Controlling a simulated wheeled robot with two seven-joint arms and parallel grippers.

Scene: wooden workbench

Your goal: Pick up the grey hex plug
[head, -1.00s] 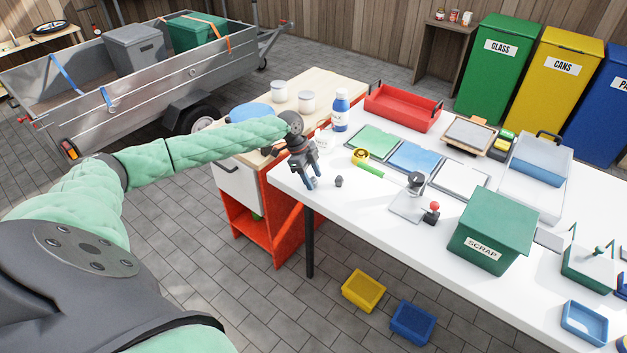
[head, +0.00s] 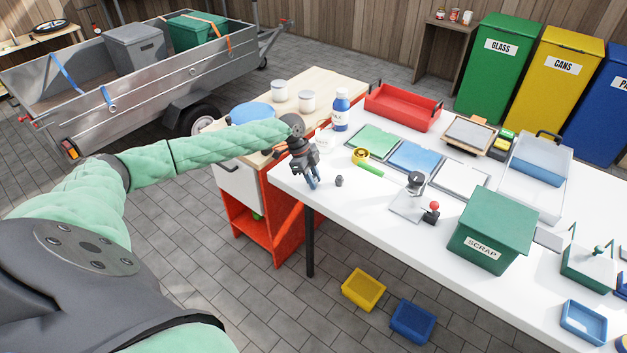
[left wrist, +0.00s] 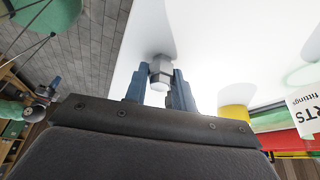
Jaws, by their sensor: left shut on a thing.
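The grey hex plug (left wrist: 161,68) shows in the left wrist view between the two blue fingers of my left gripper (left wrist: 160,85). It has a grey six-sided body and a paler end facing the camera. The fingers are shut on it from both sides. In the head view my left gripper (head: 313,182) points down at the near left end of the white table (head: 365,210); its fingers hide the plug there. A small dark grey piece (head: 339,181) stands on the table just right of the fingers; its kind is too small to tell. My right gripper is not in view.
A metal stand (head: 408,203) and the green scrap bin (head: 492,228) are to the right. The table's front edge is close.

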